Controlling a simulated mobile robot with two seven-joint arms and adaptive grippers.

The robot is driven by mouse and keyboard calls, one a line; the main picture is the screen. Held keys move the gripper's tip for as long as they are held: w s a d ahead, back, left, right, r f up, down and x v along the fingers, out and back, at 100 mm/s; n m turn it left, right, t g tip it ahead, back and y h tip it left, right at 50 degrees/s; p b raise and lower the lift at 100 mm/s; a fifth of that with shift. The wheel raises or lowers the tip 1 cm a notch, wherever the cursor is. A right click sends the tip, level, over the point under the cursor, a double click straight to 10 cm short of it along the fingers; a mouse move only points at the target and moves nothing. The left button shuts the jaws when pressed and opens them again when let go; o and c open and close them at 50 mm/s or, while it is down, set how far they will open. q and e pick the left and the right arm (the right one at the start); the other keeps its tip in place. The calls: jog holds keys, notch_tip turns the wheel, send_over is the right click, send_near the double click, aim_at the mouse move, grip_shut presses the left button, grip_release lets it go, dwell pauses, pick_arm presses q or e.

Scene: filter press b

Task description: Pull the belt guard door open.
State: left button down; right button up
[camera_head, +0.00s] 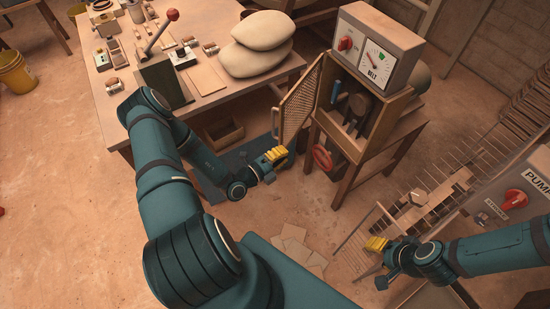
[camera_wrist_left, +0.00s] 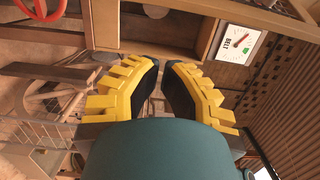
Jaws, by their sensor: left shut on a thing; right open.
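The belt guard door (camera_head: 302,98), a mesh panel in a wooden frame, stands swung out to the left of its cabinet (camera_head: 388,118). A slim upright handle (camera_head: 274,121) shows at its free edge. My left gripper (camera_head: 277,154), with yellow fingers, is at the lower end of this handle and shut on it, though the contact itself is hard to see. In the left wrist view my left gripper (camera_wrist_left: 160,68) has its fingers close together, and what lies between them is unclear. My right gripper (camera_head: 377,244) is open and empty, low at the right, away from the door.
A gauge box (camera_head: 376,50) marked BELT tops the cabinet. A red handwheel (camera_head: 322,157) sits below the door. The workbench (camera_head: 217,97) with sacks (camera_head: 257,57) stands to the left. A wooden rack (camera_head: 410,205) and a pump box (camera_head: 520,195) are at the right.

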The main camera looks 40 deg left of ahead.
aim_at(283, 142)
pick_arm(q)
jog(key=w+a, duration=0.1)
jog(key=w+b, duration=0.1)
jog(key=w, duration=0.1)
jog(key=w+a, duration=0.1)
jog(key=shift+w+a, duration=0.3)
jog(key=shift+w, duration=0.05)
pick_arm(e)
jog(key=shift+w+f, duration=0.2)
jog(key=shift+f, duration=0.65)
